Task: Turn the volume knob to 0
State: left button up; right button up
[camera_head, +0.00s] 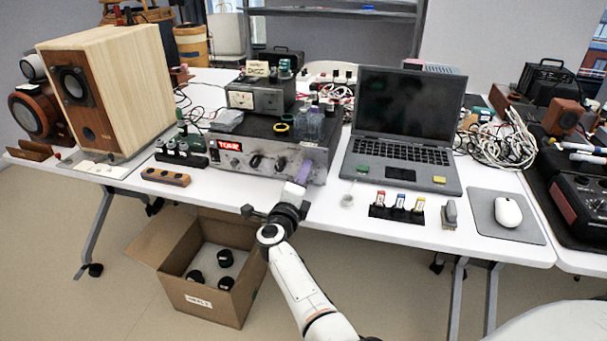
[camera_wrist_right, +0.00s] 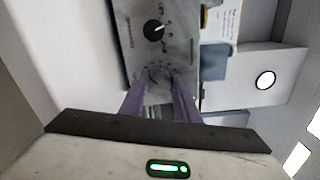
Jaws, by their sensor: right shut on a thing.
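The amplifier (camera_head: 240,158) stands on the white table, with a silver front panel, a red lit display and several dark knobs. The panel also shows in the right wrist view (camera_wrist_right: 178,50). My right gripper (camera_head: 304,170) reaches the panel's right part. In the right wrist view its purple fingers (camera_wrist_right: 160,82) are closed around a small knob on the panel, mostly hidden between the fingertips. A black knob (camera_wrist_right: 154,30) with a white pointer line sits beside it, free of the gripper. The dial lettering is too small to read. My left gripper is not in view.
A laptop (camera_head: 405,125) stands right of the amplifier, and a wooden speaker (camera_head: 140,80) stands left. Small bottles (camera_head: 309,124) stand on the amplifier. A wooden block (camera_head: 166,177) lies in front, and an open cardboard box (camera_head: 215,300) is on the floor below.

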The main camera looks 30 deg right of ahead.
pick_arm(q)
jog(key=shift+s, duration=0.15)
pick_arm(e)
jog(key=shift+a+f, duration=0.1)
jog(key=o, duration=0.9)
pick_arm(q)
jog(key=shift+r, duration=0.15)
pick_arm(e)
jog(key=shift+o, duration=0.8)
